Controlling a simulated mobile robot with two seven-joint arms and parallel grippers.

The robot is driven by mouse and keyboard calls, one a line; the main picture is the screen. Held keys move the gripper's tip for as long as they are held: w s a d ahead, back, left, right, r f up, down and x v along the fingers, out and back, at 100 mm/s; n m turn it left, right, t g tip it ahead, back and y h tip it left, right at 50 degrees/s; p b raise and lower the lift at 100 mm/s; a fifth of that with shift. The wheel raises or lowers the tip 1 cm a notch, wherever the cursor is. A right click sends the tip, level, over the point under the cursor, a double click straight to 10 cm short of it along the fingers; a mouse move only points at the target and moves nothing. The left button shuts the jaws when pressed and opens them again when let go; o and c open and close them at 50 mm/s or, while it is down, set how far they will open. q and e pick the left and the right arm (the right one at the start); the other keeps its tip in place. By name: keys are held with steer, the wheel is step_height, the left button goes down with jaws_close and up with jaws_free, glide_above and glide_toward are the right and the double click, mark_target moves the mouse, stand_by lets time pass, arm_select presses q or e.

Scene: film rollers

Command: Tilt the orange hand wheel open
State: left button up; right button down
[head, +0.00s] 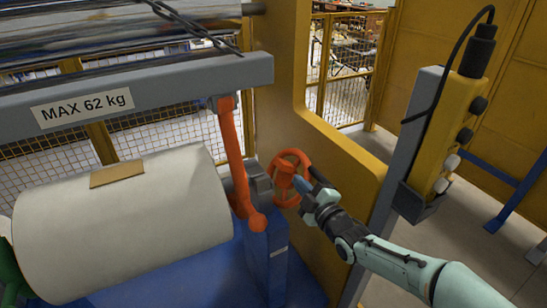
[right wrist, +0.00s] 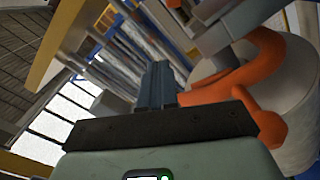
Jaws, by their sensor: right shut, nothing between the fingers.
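The orange hand wheel (head: 283,178) is at the right end of the film roller, in the middle of the head view. My right gripper (head: 299,184) is at the right side of the wheel. Its fingers are shut with nothing between them and overlap the wheel's right part in the picture; I cannot tell whether they touch it. In the right wrist view the shut fingers (right wrist: 158,85) point ahead, and a large orange part (right wrist: 262,75) is close on their right, partly hidden by the gripper body. My left gripper is not in view.
The big white roller (head: 120,225) lies left of the wheel, with an orange lever (head: 232,150) between. A grey beam marked MAX 62 kg (head: 150,92) crosses above. A yellow frame (head: 345,165) is behind my right arm. A yellow control box (head: 455,125) stands at right.

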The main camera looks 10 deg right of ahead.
steer(key=a+b+v, duration=0.1)
steer(key=b+v, duration=0.1)
steer(key=v, duration=0.7)
steer(key=shift+s+b, duration=0.2)
steer(key=shift+b, duration=0.2)
steer(key=shift+f, duration=0.1)
